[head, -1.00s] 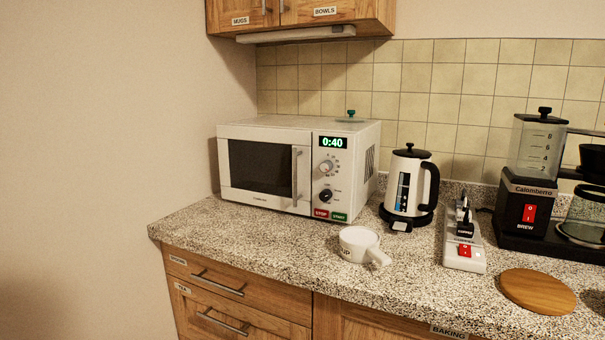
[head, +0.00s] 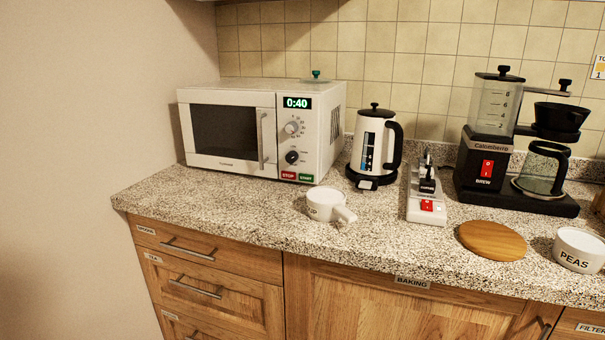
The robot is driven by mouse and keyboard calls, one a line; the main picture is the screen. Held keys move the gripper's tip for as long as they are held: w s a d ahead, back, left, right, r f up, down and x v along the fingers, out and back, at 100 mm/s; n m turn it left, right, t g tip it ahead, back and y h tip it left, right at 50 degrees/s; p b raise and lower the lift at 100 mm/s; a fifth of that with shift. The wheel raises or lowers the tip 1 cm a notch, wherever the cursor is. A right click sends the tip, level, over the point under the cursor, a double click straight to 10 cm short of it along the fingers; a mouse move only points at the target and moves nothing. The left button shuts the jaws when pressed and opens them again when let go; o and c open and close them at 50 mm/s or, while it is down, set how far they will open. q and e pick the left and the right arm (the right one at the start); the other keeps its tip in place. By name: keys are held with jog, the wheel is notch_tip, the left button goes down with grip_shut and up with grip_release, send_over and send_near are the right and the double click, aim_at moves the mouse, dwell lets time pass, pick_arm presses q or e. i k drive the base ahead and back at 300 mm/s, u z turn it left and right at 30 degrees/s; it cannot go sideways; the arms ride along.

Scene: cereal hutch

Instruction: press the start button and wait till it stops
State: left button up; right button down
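The white microwave (head: 225,132) stands at the left end of the counter with its door shut. Its green display (head: 297,103) reads 0:40. The green start button (head: 306,177) is at the lower right of its front panel, right beside the red stop button (head: 288,175). Two dials sit above the buttons. The dark door window shows nothing inside. Neither of my grippers is in view.
A white cup (head: 325,204) stands on the counter in front of the microwave. To the right are a kettle (head: 374,145), a power strip (head: 427,200), a coffee maker (head: 487,150), a round wooden board (head: 492,241) and a PEAS cup (head: 579,250). The counter's front left is clear.

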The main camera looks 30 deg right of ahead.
aim_at(306, 178)
jog(key=u, duration=0.6)
jog(key=k, duration=0.65)
jog(key=u, duration=0.55)
jog(key=i, duration=0.85)
jog(key=z, duration=1.1)
jog(key=i, duration=0.65)
jog(key=z, duration=0.65)
